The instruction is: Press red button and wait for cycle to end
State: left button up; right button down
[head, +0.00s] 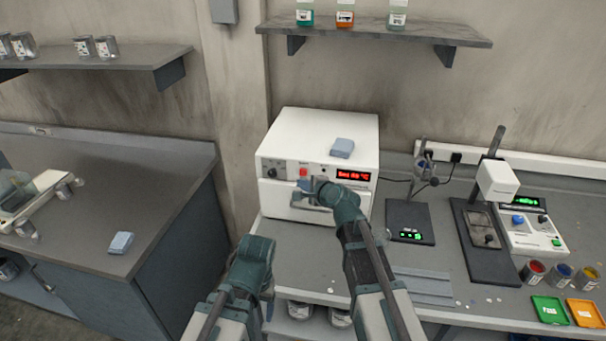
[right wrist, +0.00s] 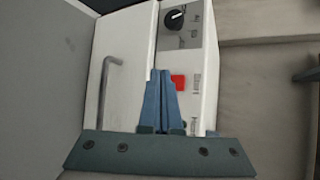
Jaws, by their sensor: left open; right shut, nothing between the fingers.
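The red button (head: 304,172) is on the front panel of a white box-shaped machine (head: 320,130), between a dark knob and a lit red display (head: 353,175). My right gripper (head: 306,185) is shut and empty, with its fingertips close to the panel just below the button. In the right wrist view the red button (right wrist: 178,82) shows right beside the closed fingertips (right wrist: 160,73); I cannot tell whether they touch it. The display's text is too small to read surely. My left gripper (head: 267,292) is open, low in the head view, away from the machine, its fingers mostly hidden.
The door handle (right wrist: 108,85) sticks out below the panel. Right of the machine are a scale (head: 410,222), a stand device (head: 485,230), paint cups and coloured trays. A side bench (head: 170,180) stands at left.

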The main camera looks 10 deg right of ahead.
aim_at(300, 175)
jog(key=shift+w+d, duration=0.3)
jog(key=shift+w, duration=0.6)
jog(key=shift+w, duration=0.1)
dwell(1.2)
jog(key=shift+w+d, duration=0.15)
jog(key=shift+w, duration=0.15)
jog(key=shift+w+d, duration=0.1)
jog(key=shift+w, duration=0.35)
dwell(0.8)
jog(key=shift+s, duration=0.1)
jog(key=shift+s+a, duration=0.25)
jog(key=shift+s, duration=0.5)
jog(key=shift+s, duration=0.1)
jog(key=s, duration=0.1)
jog(key=s+a, duration=0.1)
jog(key=s, duration=0.2)
jog(key=shift+s+a, duration=0.25)
jog(key=shift+s, duration=0.05)
